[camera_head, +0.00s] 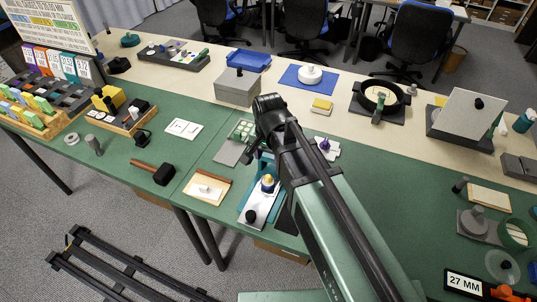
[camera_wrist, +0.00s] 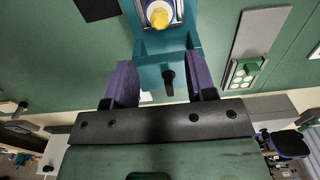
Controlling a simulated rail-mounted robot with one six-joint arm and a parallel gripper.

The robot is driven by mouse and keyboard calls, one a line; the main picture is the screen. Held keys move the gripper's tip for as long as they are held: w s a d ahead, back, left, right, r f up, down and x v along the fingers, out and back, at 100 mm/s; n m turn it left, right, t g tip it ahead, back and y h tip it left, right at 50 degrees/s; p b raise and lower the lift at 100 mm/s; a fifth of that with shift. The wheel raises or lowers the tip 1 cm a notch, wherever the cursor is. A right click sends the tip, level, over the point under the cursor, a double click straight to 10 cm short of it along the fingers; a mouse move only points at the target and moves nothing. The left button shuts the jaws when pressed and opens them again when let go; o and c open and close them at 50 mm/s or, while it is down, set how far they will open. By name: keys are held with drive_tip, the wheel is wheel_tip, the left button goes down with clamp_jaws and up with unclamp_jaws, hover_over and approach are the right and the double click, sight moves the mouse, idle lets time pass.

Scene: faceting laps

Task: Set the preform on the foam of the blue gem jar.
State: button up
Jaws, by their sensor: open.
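A teal fixture (camera_head: 249,212) stands on the green mat below my arm, and it also shows in the wrist view (camera_wrist: 150,45). A small yellow piece (camera_wrist: 160,17) sits in a white and blue round seat on it; it also shows in the head view (camera_head: 268,180). I cannot tell whether this piece is the preform. My gripper (camera_wrist: 158,65) is open, its two purple-padded fingers apart over the fixture, with nothing seen held. A holder with several round pale wells (camera_head: 243,129) lies behind the fixture, also in the wrist view (camera_wrist: 243,72). I cannot make out which is the blue gem jar.
A wooden tray (camera_head: 224,188) and a mallet (camera_head: 164,174) lie left of the fixture. A grey box (camera_head: 238,88) and a yellow block (camera_head: 322,105) stand behind. A small white item with a purple top (camera_head: 326,147) lies right of my arm.

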wheel_tip(320, 180, up, 3)
drive_tip(key=shift+f+p, duration=0.2)
drive_tip(key=shift+p, duration=0.3)
drive_tip(key=s+d+n, duration=0.2)
drive_tip(key=s+d, duration=0.1)
drive_tip(key=d, duration=0.4)
drive_tip(key=s+d+n, duration=0.2)
drive_tip(key=s+d, duration=0.2)
drive_tip(key=d, duration=0.4)
drive_tip(key=shift+n, duration=0.4)
